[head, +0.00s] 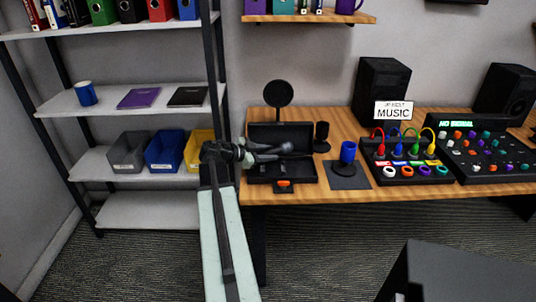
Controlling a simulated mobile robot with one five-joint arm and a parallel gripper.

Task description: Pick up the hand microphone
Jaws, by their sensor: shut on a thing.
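The hand microphone (271,151) is a dark, slender thing in the head view, lying roughly level in front of the open black case (282,179) on the wooden desk. My gripper (246,154) comes in from the left at the desk's left end and is shut on the microphone. The gripper and wrist hide the held part. I cannot tell whether the microphone is clear of the case or still touches it.
A round black disc on a stand (278,94), a blue microphone (348,152) on a dark mat and a cable mixer (408,172) stand on the desk. A shelf (155,98) with bins is at left. Dark furniture (455,272) is at lower right.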

